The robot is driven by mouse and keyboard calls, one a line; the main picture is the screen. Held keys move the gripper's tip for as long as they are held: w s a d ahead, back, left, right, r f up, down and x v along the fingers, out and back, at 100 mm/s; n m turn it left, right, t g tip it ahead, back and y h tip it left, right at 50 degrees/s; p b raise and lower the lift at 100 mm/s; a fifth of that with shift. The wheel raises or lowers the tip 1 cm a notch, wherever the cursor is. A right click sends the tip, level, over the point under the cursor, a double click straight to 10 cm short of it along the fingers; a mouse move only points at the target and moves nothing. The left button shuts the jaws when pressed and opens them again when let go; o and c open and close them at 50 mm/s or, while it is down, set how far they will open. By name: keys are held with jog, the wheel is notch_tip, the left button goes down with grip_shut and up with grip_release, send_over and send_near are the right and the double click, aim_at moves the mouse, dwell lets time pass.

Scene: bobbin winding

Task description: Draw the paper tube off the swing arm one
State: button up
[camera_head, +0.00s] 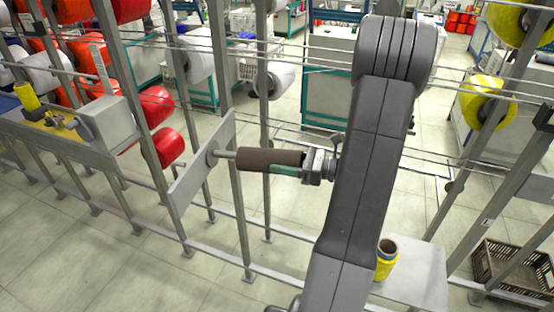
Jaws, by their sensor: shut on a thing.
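The paper tube (262,160) is a dark brown cylinder lying level in the middle of the head view. Its left end is by a thin metal rod, the swing arm's spindle (227,153), which comes out of a flat grey plate (203,165). A short piece of bare rod shows between plate and tube. I cannot tell how far the rod runs inside the tube. My gripper (288,171) comes from the right and is shut on the tube's right end, with a green finger along its lower side. The other finger is largely hidden.
Grey rack posts and thin rails surround the tube. Red spools (163,149) hang at left, yellow spools (487,101) at right. A yellow bobbin (386,261) stands on a pale table (418,275) beside my arm. A brown crate (510,268) sits lower right.

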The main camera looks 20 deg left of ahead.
jog(key=shift+d, duration=0.4)
